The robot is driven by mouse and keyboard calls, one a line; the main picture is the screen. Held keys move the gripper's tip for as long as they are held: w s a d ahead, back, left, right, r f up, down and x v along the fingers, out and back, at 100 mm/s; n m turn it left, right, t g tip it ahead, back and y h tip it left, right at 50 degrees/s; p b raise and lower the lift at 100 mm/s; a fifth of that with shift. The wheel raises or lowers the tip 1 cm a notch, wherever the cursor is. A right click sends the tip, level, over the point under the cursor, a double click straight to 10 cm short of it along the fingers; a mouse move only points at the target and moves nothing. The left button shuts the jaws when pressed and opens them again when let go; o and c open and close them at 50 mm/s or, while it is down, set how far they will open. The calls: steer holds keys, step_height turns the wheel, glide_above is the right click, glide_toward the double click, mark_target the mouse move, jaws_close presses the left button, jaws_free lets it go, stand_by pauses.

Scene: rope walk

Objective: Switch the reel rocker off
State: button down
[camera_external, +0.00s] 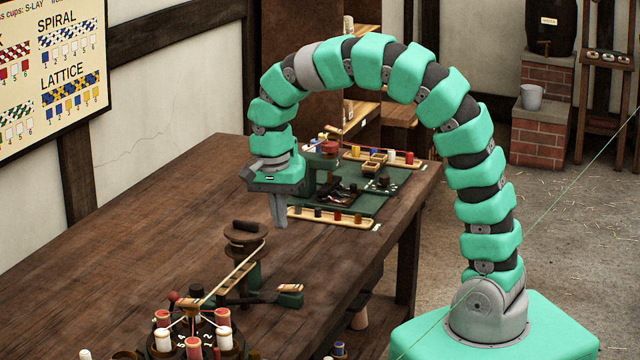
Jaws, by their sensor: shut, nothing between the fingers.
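My gripper (279,218) is shut and empty, pointing straight down over the wooden table (190,215). It is apart from the things around it in the picture. A dark wooden reel (245,236) stands on a green post to the lower left of my gripper. A small green block with a pale, striped top (290,294) sits below my gripper in the picture, at the end of a dark arm by the reel. It may be the reel rocker, but I cannot tell for certain. I cannot make out its on or off position.
A round stand with red and white bobbins (194,346) is at the front. A pale braid runs from it to the reel. A green mat (385,200) with trays, pegs and a small device lies behind my gripper. The table's left part is clear.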

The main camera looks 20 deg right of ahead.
mark_target(294, 286)
steer(key=shift+w+a+f+g+h+b, duration=0.1)
steer(key=shift+w+a+g+h+b, duration=0.25)
steer(key=shift+b, duration=0.7)
steer(key=f, duration=0.4)
steer(key=s+d+f+b, duration=0.1)
steer(key=f, duration=0.4)
steer(key=s+d+f, duration=0.1)
steer(key=f, duration=0.3)
steer(key=shift+s+d+f, duration=0.1)
steer(key=shift+d+f, duration=0.1)
steer(key=shift+f, duration=0.05)
